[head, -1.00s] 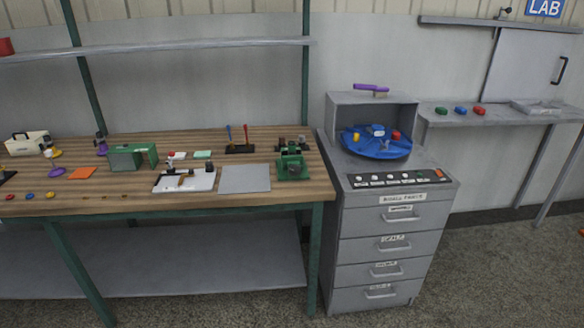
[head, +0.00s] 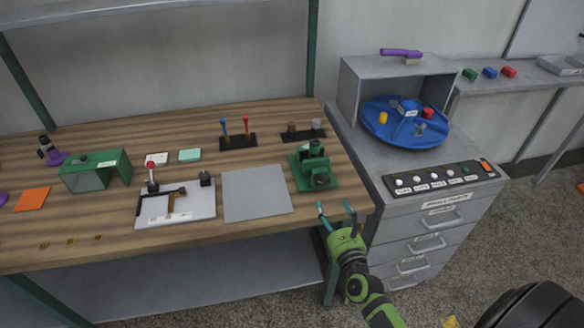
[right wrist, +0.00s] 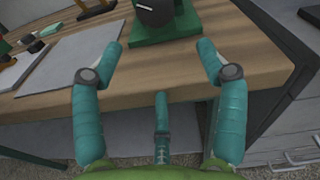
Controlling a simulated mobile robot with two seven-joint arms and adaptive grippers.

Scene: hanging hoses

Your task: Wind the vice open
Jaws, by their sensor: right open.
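The green vice (head: 314,168) stands near the right front corner of the wooden workbench (head: 110,235). Its round dark front part faces the bench's front edge. In the right wrist view the vice (right wrist: 158,22) is cut off at the top, showing its green base and a dark block. How far its jaws are parted is too small to tell. My right gripper (head: 336,211) is open and empty, just in front of the bench edge and below the vice in the picture. Its teal fingers (right wrist: 162,58) spread wide in the right wrist view, apart from the vice. My left gripper is not in view.
A grey plate (head: 257,194) lies left of the vice. A white board with a latch (head: 200,212) lies further left. A rack with two screwdrivers (head: 238,141) stands behind. A grey drawer cabinet (head: 415,215) with a blue turntable (head: 390,137) stands close on the right.

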